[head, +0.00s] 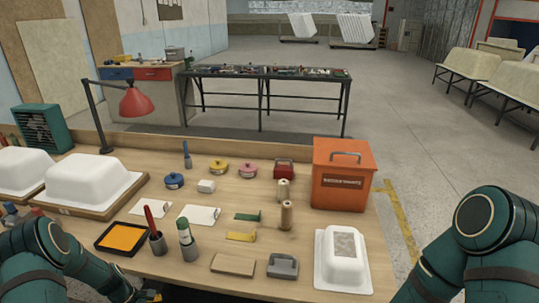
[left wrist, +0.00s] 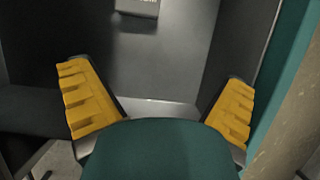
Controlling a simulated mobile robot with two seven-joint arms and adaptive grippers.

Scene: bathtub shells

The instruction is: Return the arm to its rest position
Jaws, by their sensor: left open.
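My left arm comes in at the bottom left of the head view. A bit of its left gripper (head: 150,295) shows yellow at the bottom edge, beside the front of the workbench (head: 150,262). In the left wrist view the two yellow fingers of the left gripper (left wrist: 158,105) stand wide apart, with nothing held between them. A teal rounded part lies low between them, with grey surfaces beyond. My right arm bends at the lower right of the head view; its gripper is out of frame.
The bench holds a white tub shell (head: 343,258), an orange box (head: 343,174), a sanding block (head: 283,266), an orange paint tray (head: 122,238) and a red lamp (head: 137,102). Larger white shells (head: 92,180) lie at left. Open floor (head: 440,150) lies beyond the bench's right side.

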